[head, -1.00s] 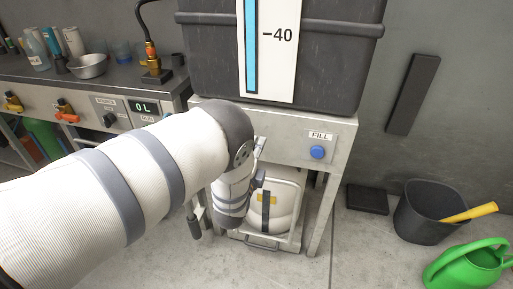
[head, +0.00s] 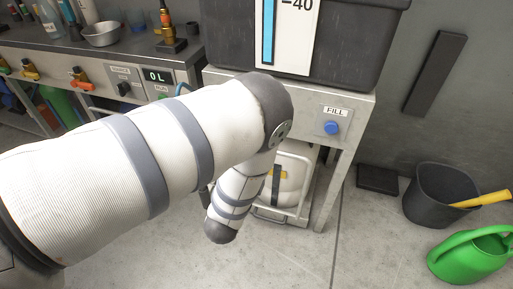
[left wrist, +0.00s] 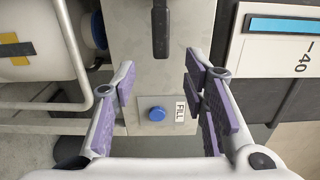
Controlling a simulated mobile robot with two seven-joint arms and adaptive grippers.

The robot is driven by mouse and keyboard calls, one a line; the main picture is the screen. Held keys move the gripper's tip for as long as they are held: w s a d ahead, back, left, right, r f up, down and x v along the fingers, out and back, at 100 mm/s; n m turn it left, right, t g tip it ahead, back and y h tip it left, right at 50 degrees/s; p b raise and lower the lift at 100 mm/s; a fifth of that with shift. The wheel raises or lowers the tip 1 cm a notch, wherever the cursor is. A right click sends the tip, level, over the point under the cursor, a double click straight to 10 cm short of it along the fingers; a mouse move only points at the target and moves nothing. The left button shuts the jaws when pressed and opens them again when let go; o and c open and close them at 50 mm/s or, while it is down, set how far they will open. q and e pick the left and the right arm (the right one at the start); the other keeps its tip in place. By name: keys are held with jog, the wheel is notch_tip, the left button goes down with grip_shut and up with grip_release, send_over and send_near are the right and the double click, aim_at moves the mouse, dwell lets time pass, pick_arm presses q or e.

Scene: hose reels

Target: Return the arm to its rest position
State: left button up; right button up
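My left arm (head: 170,150) comes in from the left in the head view, with its bend in front of the metal stand and its lower part hanging down. The left gripper is hidden there. In the left wrist view my left gripper (left wrist: 160,75) is open, its purple-padded fingers spread wide with nothing between them. The blue FILL button (left wrist: 157,114) shows between the fingers, apart from them, on the metal panel; it also shows in the head view (head: 331,128). My right gripper is in neither view.
A dark tank with a level gauge (head: 290,35) tops the metal stand (head: 345,105). A white container (head: 293,178) sits below. A workbench (head: 95,70) stands at left. A dark bin (head: 430,195) and a green watering can (head: 470,258) are on the floor at right.

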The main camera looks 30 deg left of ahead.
pick_arm(q)
jog(key=shift+v, duration=0.85)
jog(key=shift+s, duration=0.1)
jog(key=s+a+f+n+g+h+p, duration=0.1)
jog(key=s+f+n+g+p, duration=0.35)
jog(key=s, duration=0.55)
jog(key=s+a+f+n+g+h+p, duration=0.1)
jog(key=s+f+n+g+p, duration=0.1)
jog(key=s+f+n+g, duration=0.45)
jog(key=s+d+r+n+g+p, duration=0.1)
jog(key=s+d+r+g, duration=0.1)
jog(key=s, duration=0.7)
jog(key=s+d+r+n+g+h+p, duration=0.1)
jog(key=s+r+n+g, duration=0.1)
jog(key=s, duration=0.7)
jog(key=s+d+r+n+g+h+p, duration=0.1)
jog(key=s+r+g, duration=0.3)
jog(key=s, duration=0.5)
jog(key=shift+d+n+g, duration=0.4)
jog(key=shift+d+g, duration=0.1)
jog(key=shift+d, duration=0.3)
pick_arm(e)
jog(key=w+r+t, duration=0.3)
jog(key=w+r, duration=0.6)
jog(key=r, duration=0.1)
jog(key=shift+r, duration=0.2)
